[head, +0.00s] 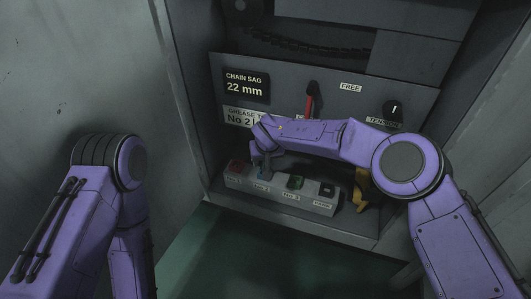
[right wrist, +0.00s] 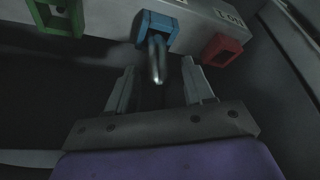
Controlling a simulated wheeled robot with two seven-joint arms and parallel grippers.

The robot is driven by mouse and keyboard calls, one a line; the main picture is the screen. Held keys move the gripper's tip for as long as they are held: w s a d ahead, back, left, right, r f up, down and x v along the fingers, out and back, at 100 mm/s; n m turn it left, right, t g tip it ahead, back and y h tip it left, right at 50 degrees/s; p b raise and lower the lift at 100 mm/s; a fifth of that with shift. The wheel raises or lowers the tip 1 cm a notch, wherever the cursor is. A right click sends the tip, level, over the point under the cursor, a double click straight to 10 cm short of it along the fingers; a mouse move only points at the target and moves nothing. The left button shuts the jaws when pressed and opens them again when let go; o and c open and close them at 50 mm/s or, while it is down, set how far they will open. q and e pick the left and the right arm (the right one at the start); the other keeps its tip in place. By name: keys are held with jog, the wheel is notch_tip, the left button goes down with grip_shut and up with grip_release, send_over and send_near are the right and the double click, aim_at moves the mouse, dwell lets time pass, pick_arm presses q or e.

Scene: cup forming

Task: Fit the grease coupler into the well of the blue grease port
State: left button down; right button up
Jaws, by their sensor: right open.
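The blue grease port (right wrist: 155,26) sits on the front of a grey block in the right wrist view; in the head view it is mostly behind my right gripper. A silver rod-like piece (right wrist: 157,60), apparently the grease coupler, sticks out of the blue port's opening toward my gripper. How deep it sits cannot be told. My right gripper (right wrist: 160,80) is open, its two fingers apart on either side of the rod's free end, with gaps on both sides. It also shows in the head view (head: 263,158), over the block. My left gripper is out of view.
The grey block (head: 235,183) also carries a red port (right wrist: 221,49), a green port (head: 295,182) and a dark one (head: 327,190). Behind are a red lever (head: 310,100), a dark knob (head: 393,109) and signs. A yellow piece (head: 361,189) stands right of the block.

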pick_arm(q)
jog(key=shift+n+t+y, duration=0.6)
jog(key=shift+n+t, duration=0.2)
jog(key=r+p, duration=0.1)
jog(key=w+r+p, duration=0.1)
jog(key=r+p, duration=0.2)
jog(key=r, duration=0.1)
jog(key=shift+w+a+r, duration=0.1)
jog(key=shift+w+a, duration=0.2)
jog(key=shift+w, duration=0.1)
pick_arm(e)
jog(key=v, duration=1.1)
jog(key=shift+s+d, duration=0.1)
jog(key=shift+s, duration=0.05)
